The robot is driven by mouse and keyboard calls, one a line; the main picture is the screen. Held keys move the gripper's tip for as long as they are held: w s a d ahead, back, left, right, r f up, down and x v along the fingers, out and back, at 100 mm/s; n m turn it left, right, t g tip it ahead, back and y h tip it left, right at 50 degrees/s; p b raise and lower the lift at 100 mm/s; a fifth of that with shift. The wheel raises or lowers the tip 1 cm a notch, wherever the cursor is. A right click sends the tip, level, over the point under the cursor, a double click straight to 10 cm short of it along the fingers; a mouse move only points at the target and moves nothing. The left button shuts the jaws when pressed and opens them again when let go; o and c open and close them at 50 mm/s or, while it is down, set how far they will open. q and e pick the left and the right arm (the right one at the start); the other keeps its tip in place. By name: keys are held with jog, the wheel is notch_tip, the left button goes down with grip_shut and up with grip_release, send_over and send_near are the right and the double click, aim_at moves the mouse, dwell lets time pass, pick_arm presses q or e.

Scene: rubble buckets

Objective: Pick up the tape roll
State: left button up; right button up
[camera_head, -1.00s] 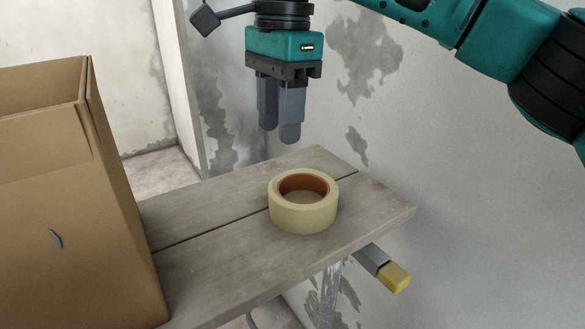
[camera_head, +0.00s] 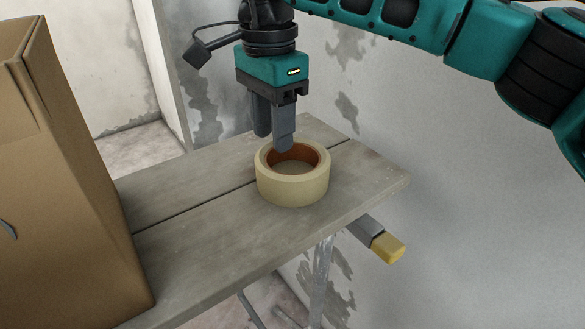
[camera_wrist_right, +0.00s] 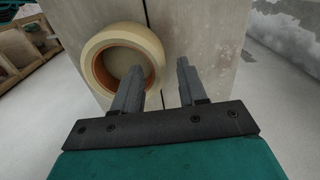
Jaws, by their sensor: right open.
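The tape roll (camera_head: 293,186) is cream with an orange-brown core and lies flat on the grey plank table, hole facing up. My right gripper (camera_head: 273,142) points down at its far left rim, open and empty. In the head view one finger overlaps the roll's opening and the other is outside on the left. In the right wrist view the two fingers (camera_wrist_right: 160,75) are apart, and the roll (camera_wrist_right: 148,40) shows at the left finger. I cannot tell whether a finger touches the roll. My left gripper is not in view.
A tall cardboard box (camera_head: 62,190) stands at the left of the table (camera_head: 200,245). A grey bar with a yellow end (camera_head: 388,247) sticks out below the table's right edge. A stained wall (camera_head: 450,180) is behind. The plank between box and roll is clear.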

notch_tip(320, 180, down, 4)
jog(key=shift+d+r, duration=0.1)
jog(key=shift+c, duration=0.3)
grip_shut()
jog(key=shift+r, duration=0.1)
